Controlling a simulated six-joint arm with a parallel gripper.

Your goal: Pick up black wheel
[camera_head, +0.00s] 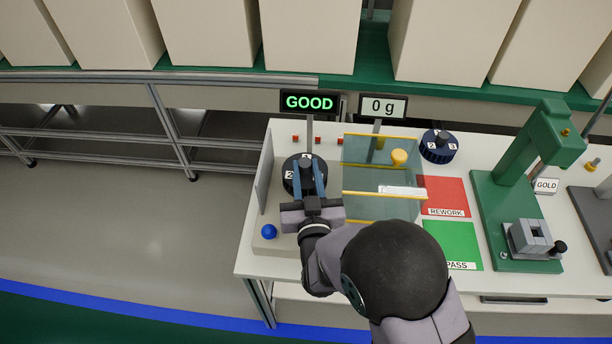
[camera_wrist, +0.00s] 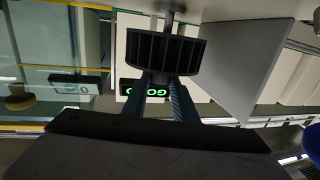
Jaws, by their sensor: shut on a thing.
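A black wheel (camera_head: 291,187) with white numbered labels is at the left of the white bench, in front of the GOOD display. My gripper (camera_head: 308,172) is shut on it, with one blue finger on each side. In the wrist view, the ribbed black wheel (camera_wrist: 160,48) is at the top middle, at the tips of the fingers (camera_wrist: 160,80). A grey post lines up with the wheel there; I cannot tell whether the wheel rests on it. A second dark wheel with a blue base (camera_head: 438,147) stands farther right, apart from my gripper.
A grey upright panel (camera_head: 266,170) stands left of the black wheel. A blue ball-shaped button (camera_head: 269,231) is in front. A clear yellow-edged enclosure (camera_head: 365,170) is close on the right. Beyond are the red REWORK pad (camera_head: 444,195), green PASS pad (camera_head: 452,240) and green press (camera_head: 522,175).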

